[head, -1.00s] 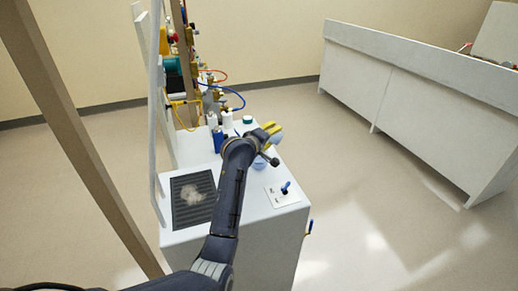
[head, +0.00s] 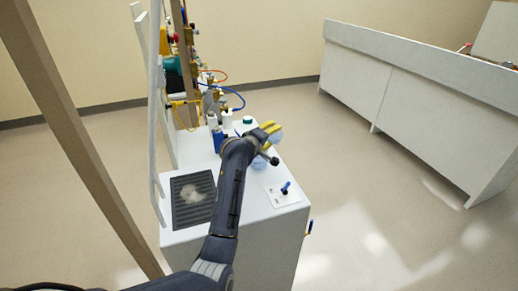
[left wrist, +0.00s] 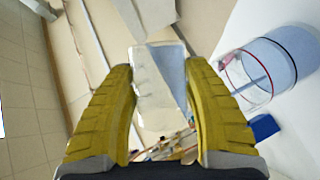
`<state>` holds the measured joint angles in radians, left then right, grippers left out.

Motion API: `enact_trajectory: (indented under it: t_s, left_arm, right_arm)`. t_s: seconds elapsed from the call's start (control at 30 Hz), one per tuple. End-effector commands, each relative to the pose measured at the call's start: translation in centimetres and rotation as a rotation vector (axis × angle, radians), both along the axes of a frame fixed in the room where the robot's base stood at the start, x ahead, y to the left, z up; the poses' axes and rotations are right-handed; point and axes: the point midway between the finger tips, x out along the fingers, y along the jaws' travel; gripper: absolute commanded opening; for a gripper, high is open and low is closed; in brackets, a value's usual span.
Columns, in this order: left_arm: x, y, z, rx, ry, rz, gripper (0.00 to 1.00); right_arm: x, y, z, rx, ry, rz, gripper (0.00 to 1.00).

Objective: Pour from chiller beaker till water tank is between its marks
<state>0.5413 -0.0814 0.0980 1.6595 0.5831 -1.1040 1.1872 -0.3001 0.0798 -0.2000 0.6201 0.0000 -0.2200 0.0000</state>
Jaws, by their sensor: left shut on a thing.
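My left gripper (head: 268,130) has yellow fingers and is shut on the chiller beaker, a pale clear vessel (left wrist: 160,88) between the fingers in the left wrist view. Pale blue liquid shows in it, its edge slanting across the vessel, so the beaker looks tilted. In the head view the beaker (head: 276,137) is partly behind the fingers and wrist. In the head view the tank (head: 260,162) is mostly hidden by my wrist. My right gripper is out of view.
The white bench top (head: 252,207) carries a dark grate (head: 192,200) and a small plate with a blue valve handle (head: 285,188). Bottles (head: 218,138) and piping (head: 195,90) stand behind my wrist. A wooden post (head: 80,150) rises at the left.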

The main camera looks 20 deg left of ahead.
Motion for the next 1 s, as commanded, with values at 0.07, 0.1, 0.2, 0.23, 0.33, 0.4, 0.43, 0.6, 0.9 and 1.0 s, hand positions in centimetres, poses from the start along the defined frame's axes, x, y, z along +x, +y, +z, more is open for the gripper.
enact_trajectory:
  t_s: [0.07, 0.1, 0.2, 0.23, 0.33, 0.4, 0.43, 0.6, 0.9, 1.0]
  left_arm:
    - [0.00, 0.02, 0.07, -0.004, -0.001, 0.000, 0.17]
    - [0.01, 0.02, 0.08, -0.006, -0.002, 0.000, 0.17]
    - [0.01, 0.03, 0.11, -0.011, -0.002, 0.000, 0.17]
    - [0.01, 0.03, 0.11, -0.012, -0.002, 0.000, 0.17]
    - [0.04, -0.03, 0.13, -0.017, -0.002, 0.000, 0.17]
    - [0.05, -0.02, 0.16, -0.021, -0.003, 0.000, 0.17]
    - [0.05, -0.03, 0.17, -0.022, -0.003, 0.001, 0.17]
    - [0.04, 0.04, 0.20, -0.030, -0.004, 0.001, 0.17]
    - [0.02, 0.07, 0.27, -0.046, -0.005, 0.001, 0.17]
    - [0.03, 0.02, 0.30, -0.050, -0.006, 0.000, 0.17]
  right_arm:
    - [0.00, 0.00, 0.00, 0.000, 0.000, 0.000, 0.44]
    - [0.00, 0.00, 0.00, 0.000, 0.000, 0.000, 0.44]
    - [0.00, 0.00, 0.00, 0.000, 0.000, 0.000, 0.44]
    - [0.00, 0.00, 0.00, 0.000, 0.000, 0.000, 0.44]
    - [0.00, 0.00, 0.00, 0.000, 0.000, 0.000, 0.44]
    - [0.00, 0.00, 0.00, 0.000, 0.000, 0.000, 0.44]
    - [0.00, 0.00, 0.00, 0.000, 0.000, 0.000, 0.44]
    - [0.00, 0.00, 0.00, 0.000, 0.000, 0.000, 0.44]
    - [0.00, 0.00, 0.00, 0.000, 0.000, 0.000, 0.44]
    - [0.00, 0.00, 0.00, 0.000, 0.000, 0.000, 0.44]
